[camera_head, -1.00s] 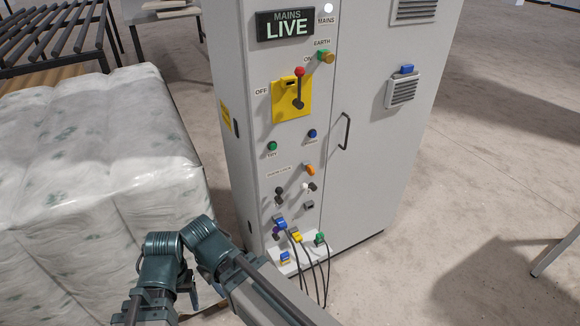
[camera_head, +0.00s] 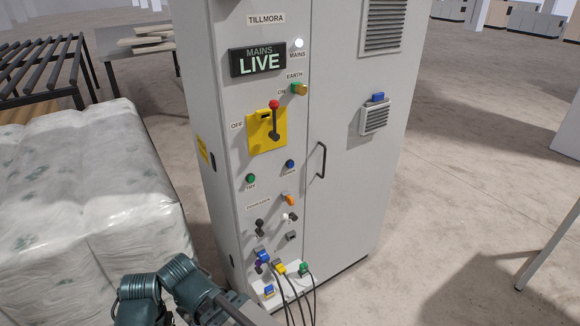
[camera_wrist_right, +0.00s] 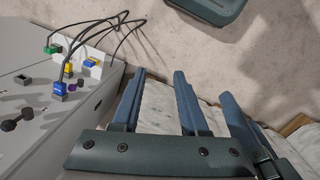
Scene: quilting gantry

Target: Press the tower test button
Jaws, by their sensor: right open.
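The grey control cabinet (camera_head: 350,215) stands upright in the middle of the head view. Its front has a green button (camera_head: 251,178) and a blue button (camera_head: 290,164) side by side below the yellow switch plate. Their small labels are too blurred to read surely. My right gripper (camera_wrist_right: 180,85) is open and empty in the right wrist view, to the right of the cabinet's lower front. Neither button shows in that view. In the head view one of my arms is at the bottom edge, with no fingertips in sight. My left gripper is not in view.
A lit display (camera_head: 258,61) reads MAINS LIVE. A red-knobbed lever (camera_head: 274,120) sits on the yellow plate (camera_head: 258,145). Coloured plugs with black cables (camera_head: 279,268) hang at the cabinet's foot. Wrapped bales (camera_head: 90,190) stand close on the left.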

